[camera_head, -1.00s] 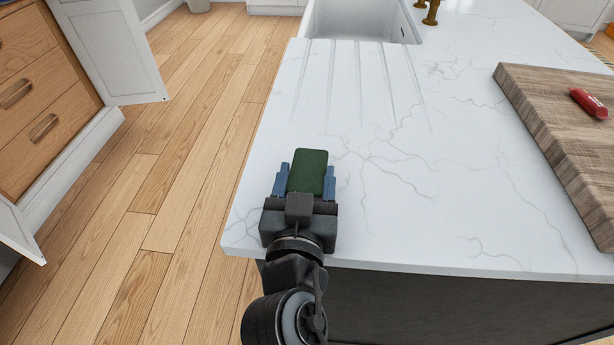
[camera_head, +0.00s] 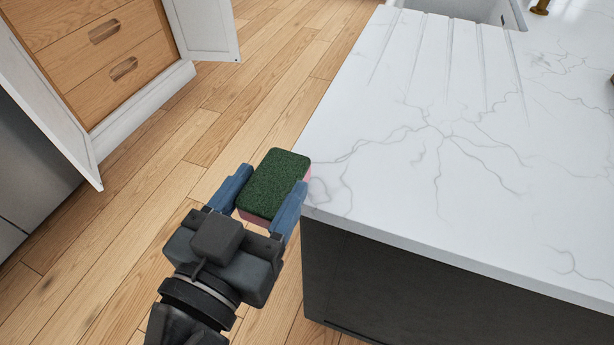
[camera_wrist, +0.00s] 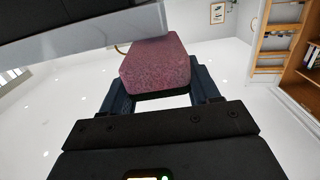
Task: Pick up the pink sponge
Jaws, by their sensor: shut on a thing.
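The sponge (camera_head: 273,184) has a dark green scouring top and a pink lower side that shows at its edges. In the wrist view the pink face of the sponge (camera_wrist: 156,66) fills the space between the fingers. My gripper (camera_head: 268,190) is shut on the sponge, with a blue finger on each side of it. In the head view the gripper and sponge appear over the floor, just left of the countertop's near left corner. The right finger hides part of the sponge's side.
The white marble countertop (camera_head: 425,150) lies to the right, with drain grooves leading to a sink (camera_head: 470,8) at the back. Wooden drawers (camera_head: 105,50) with open white cabinet doors (camera_head: 205,28) stand at the upper left. Wooden floor (camera_head: 250,95) lies clear between them.

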